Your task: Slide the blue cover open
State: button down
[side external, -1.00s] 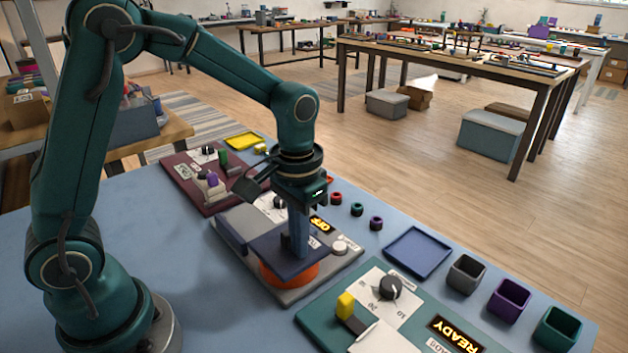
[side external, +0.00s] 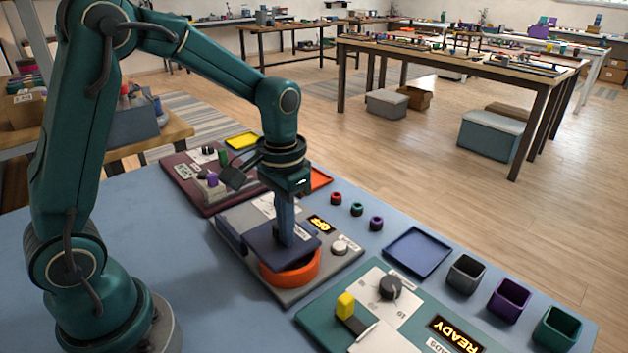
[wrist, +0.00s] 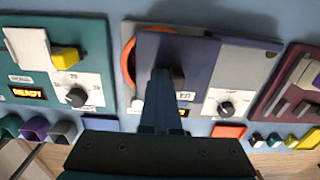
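The dark blue cover (side external: 262,245) is a flat square plate on the grey panel (side external: 345,262). It lies partly over an orange ring (side external: 290,278), whose near side shows bare. In the wrist view the cover (wrist: 205,60) hides most of the ring (wrist: 128,62), leaving an arc at its left edge. My gripper (side external: 286,238) points down onto the cover, its narrow blue fingers together at the cover's raised grip. The fingers (wrist: 160,76) hide most of that grip in the wrist view.
A teal panel (side external: 325,312) with a yellow handle (side external: 346,304) stands at the right, a maroon panel (side external: 180,187) at the left. A blue tray (side external: 418,252), small rings and several open cups line the far table edge. A white knob (side external: 340,248) sits beside the cover.

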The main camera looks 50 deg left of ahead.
aim_at(265, 224)
jog(key=shift+a, duration=4)
jog(key=shift+d, duration=0.15)
jog(key=shift+d, duration=0.5)
notch_tip(265, 224, up, 11)
